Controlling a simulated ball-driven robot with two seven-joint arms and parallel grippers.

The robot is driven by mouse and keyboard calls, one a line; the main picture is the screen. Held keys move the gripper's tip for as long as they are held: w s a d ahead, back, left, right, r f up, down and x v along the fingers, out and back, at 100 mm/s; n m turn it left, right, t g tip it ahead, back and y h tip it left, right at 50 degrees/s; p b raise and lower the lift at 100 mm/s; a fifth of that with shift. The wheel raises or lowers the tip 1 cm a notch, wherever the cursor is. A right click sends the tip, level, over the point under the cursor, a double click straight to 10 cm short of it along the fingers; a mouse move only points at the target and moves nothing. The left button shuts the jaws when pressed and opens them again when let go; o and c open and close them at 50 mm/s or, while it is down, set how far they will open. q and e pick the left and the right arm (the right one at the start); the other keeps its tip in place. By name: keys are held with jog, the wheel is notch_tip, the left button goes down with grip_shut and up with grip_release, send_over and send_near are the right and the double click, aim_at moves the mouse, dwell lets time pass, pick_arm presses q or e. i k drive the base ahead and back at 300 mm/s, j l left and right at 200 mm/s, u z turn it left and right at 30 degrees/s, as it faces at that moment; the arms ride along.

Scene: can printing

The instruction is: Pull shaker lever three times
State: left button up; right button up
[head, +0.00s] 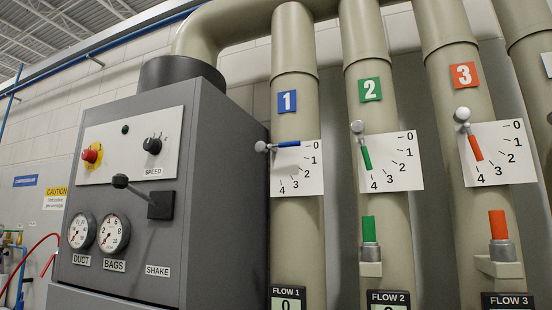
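The shaker lever (130,187) is on the front of a grey cabinet (225,190) at the left. It has a dark round knob at its left end and a rod running right to a black square mount (161,205). A label reading SHAKE (158,271) sits below it. The lever rod slopes slightly down to the right. Neither of my grippers shows in the head view, and nothing touches the lever.
The cabinet also bears a red button (90,155), a speed knob (152,146) and two gauges (113,233). At the right, numbered pipes carry damper handles with blue (288,144), green (366,158) and orange (476,147) pointers. The space before the cabinet looks clear.

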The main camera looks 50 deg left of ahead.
aim_at(119, 181)
jog(key=u, duration=1.65)
